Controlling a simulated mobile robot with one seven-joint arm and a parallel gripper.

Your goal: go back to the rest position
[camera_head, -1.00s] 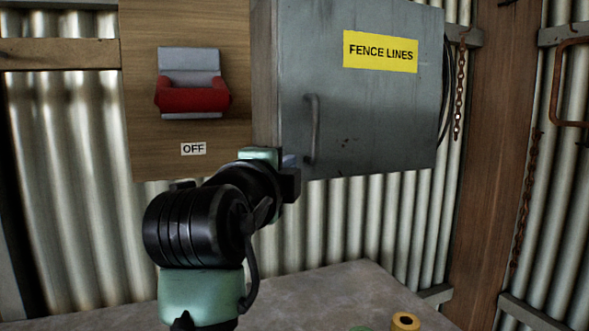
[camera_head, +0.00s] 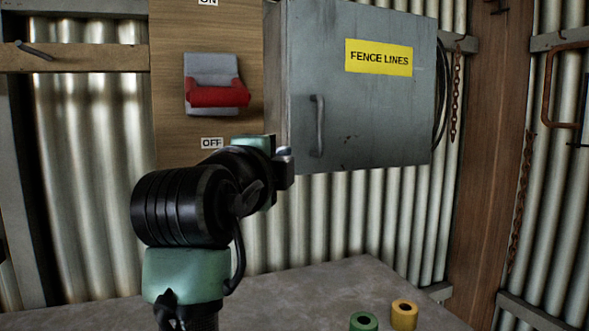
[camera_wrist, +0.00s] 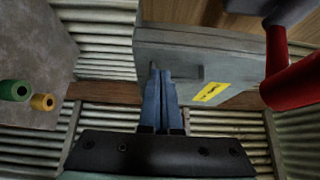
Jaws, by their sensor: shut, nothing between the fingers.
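My gripper (camera_head: 284,160) is in front of the wall, just below and left of the grey cabinet (camera_head: 375,120) in the head view, mostly hidden behind my wrist. In the wrist view its two blue fingers (camera_wrist: 162,98) are together with nothing between them. They point toward the cabinet, which also shows there with its handle (camera_wrist: 187,73) and yellow sign (camera_wrist: 211,92). I cannot tell the exact gap between the fingertips and the cabinet.
A grey switch with a red handle (camera_head: 218,96) is on a wooden board (camera_head: 165,130), above an "OFF" label (camera_head: 212,143). The cabinet door looks closed. A green roll (camera_head: 364,321) and a yellow roll (camera_head: 404,316) stand on the bench (camera_head: 290,300). A chain (camera_head: 455,95) hangs right.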

